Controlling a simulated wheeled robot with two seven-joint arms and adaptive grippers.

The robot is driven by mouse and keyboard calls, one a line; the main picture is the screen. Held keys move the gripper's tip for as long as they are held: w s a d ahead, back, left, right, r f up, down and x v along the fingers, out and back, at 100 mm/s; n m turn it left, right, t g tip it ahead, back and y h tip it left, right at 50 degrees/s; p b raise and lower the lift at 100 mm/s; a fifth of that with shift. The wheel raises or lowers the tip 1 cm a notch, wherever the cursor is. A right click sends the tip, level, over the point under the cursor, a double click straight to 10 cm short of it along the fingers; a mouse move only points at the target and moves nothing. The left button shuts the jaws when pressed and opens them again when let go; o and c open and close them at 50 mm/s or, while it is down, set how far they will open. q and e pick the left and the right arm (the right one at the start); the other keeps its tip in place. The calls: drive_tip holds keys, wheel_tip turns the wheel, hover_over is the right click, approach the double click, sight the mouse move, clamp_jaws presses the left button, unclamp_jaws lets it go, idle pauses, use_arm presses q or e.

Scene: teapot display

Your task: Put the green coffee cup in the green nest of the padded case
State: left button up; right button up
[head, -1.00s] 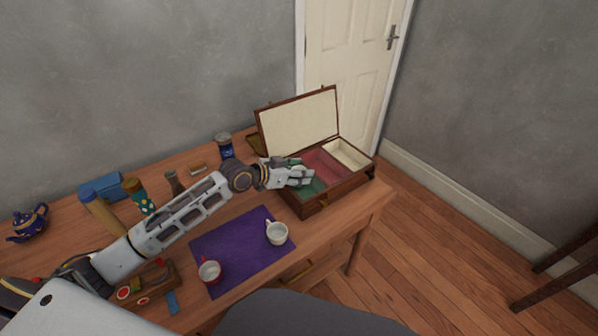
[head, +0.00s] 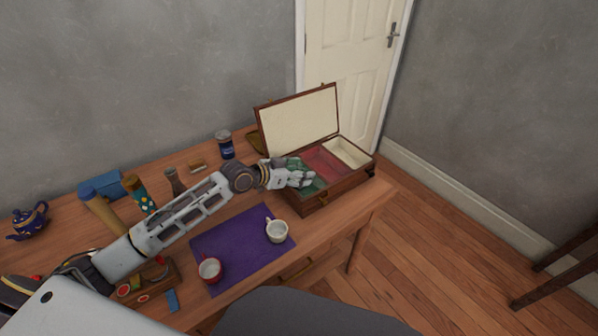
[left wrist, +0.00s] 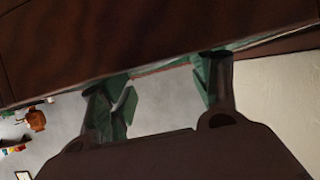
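The padded case (head: 345,185) stands open at the table's right end. Its green nest (head: 316,187) is at the near left, partly hidden by my left gripper (head: 303,179). My left gripper is at this nest. In the left wrist view its two fingers (left wrist: 165,90) are apart, with clear space between them and green surfaces beside them. A pale green shape (head: 296,164) shows just behind the gripper in the head view. It may be the green coffee cup, but it is too small and covered to be sure. My right gripper is out of view.
A white cup (head: 277,231) and a red cup (head: 210,270) stand on a purple mat (head: 240,244). A blue tin (head: 225,146) stands left of the case. The raised lid (head: 299,124) rises behind the nests. A blue teapot (head: 29,221) is far left.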

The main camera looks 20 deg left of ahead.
use_arm(q)
drive_tip(key=shift+o, duration=0.2)
drive_tip(key=shift+r, duration=0.1)
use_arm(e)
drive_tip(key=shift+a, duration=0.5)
use_arm(q)
drive_tip(key=shift+r, duration=0.45)
drive_tip(key=shift+s+a+r, duration=0.1)
drive_tip(key=shift+r, duration=0.05)
drive_tip(key=shift+s+a+r, duration=0.25)
drive_tip(key=shift+s+a, duration=0.15)
drive_tip(key=shift+s, duration=0.1)
drive_tip(key=shift+v, duration=1.1)
drive_tip(key=shift+s+a+r+p, duration=0.3)
drive_tip(key=shift+s+a, duration=0.05)
drive_tip(key=shift+s, duration=0.2)
drive_tip(key=v, duration=0.6)
drive_tip(key=shift+s+a+r+p, duration=0.15)
drive_tip(key=shift+p, duration=0.2)
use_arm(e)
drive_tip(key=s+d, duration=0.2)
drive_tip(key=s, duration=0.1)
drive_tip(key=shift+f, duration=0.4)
